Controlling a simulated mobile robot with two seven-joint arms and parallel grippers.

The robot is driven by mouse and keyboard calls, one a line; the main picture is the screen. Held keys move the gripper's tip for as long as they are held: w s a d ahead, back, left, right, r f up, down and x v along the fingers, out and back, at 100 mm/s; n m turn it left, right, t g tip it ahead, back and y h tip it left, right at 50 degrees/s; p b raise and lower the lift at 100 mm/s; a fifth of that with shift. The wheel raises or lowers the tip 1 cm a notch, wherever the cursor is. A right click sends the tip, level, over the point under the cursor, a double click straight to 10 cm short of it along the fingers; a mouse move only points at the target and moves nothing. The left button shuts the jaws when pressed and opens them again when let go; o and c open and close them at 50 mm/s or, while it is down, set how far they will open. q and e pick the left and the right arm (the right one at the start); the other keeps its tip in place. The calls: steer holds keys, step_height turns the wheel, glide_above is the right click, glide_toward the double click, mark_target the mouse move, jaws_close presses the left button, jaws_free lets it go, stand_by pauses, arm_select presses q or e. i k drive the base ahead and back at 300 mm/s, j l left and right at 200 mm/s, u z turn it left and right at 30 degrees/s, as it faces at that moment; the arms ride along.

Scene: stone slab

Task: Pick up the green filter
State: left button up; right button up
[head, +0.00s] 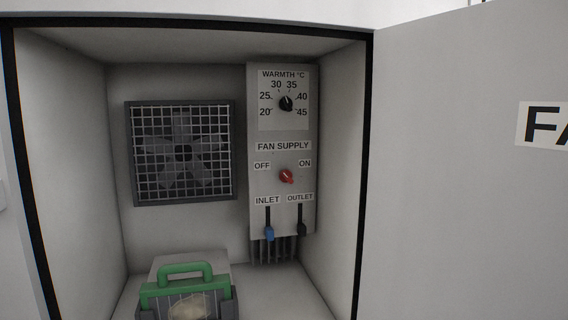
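The green filter (162,291) sits at the bottom of the open cabinet, left of its middle. It has a green frame with an arched green handle on top and stands in a dark grey holder (229,302). A pale patch shows on its front, and its lower part is cut off by the picture's bottom edge. Neither of my grippers is in view.
A fan behind a wire grille (182,152) is on the back wall. A control panel (283,218) with a black dial, a red knob and two levers hangs to its right. The open door (460,180) stands at the right. The cabinet's side walls bound the space.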

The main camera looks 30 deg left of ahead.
mark_target(198, 297)
steer(key=l+u, duration=0.1)
steer(key=u, duration=1.55)
steer(key=k+j, duration=0.05)
